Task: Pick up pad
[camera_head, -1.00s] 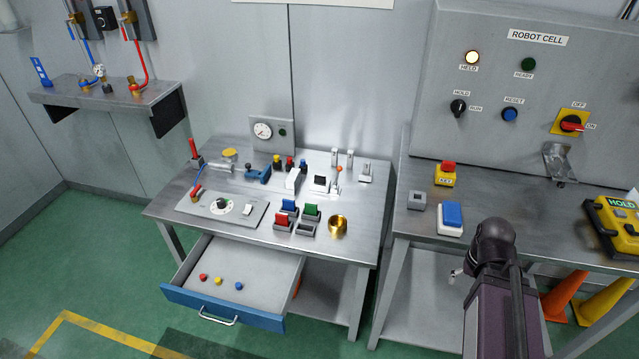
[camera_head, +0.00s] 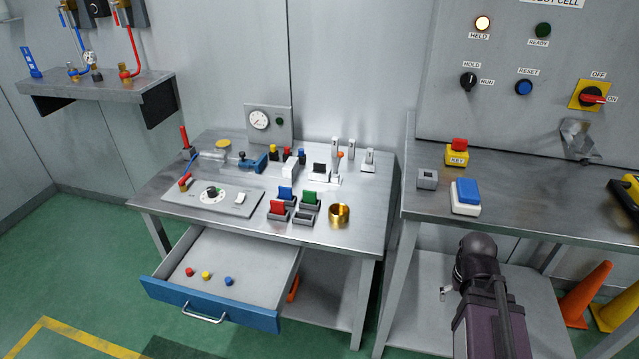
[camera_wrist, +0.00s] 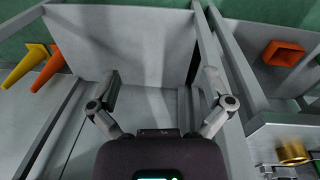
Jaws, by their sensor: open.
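No object is marked as the pad, and I cannot tell for certain which thing it is. A blue-topped block on a white base (camera_head: 466,196) sits near the front edge of the right bench. A yellow and black handheld unit (camera_head: 629,192) is cut off by the right picture edge. My gripper (camera_wrist: 162,76) is open and empty in the wrist view, its fingers spread wide. It points toward grey surfaces under the benches, and neither candidate shows clearly there. In the head view my arm is low in front of the right bench; its fingers are mostly hidden.
The right bench (camera_head: 540,190) also holds a yellow key box with a red button (camera_head: 457,152) and a small grey block (camera_head: 427,179). The left bench has a brass ring (camera_head: 339,215) and an open drawer (camera_head: 211,303).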

